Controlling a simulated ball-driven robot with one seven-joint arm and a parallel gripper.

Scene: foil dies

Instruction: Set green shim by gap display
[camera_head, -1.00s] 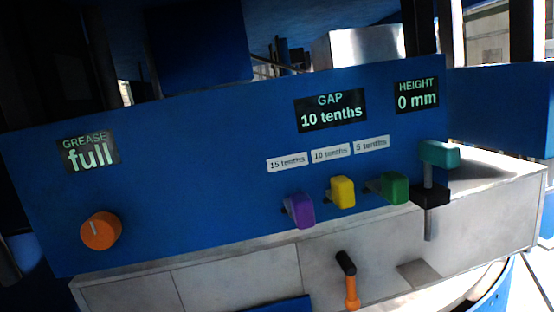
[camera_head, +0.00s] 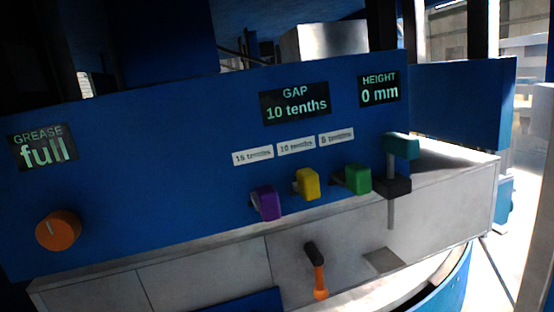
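The gap display (camera_head: 295,103) on the blue panel reads "10 tenths". Below it are three white labels, reading "15 tenths" (camera_head: 253,156), "10 tenths" (camera_head: 296,146) and "5 tenths" (camera_head: 336,137). Under the labels, a purple shim (camera_head: 267,203), a yellow shim (camera_head: 308,184) and the green shim (camera_head: 358,179) stick out from the panel in a row. The green shim is the rightmost of the three, roughly below the "5 tenths" label. How far each is pushed in is hard to tell. My gripper is not in view.
A height display (camera_head: 379,89) reads "0 mm", above a teal handle (camera_head: 402,146) on a post with a black block (camera_head: 394,186). The grease display (camera_head: 43,148) reads "full", above an orange knob (camera_head: 58,230). An orange lever (camera_head: 319,279) with a black grip stands in front.

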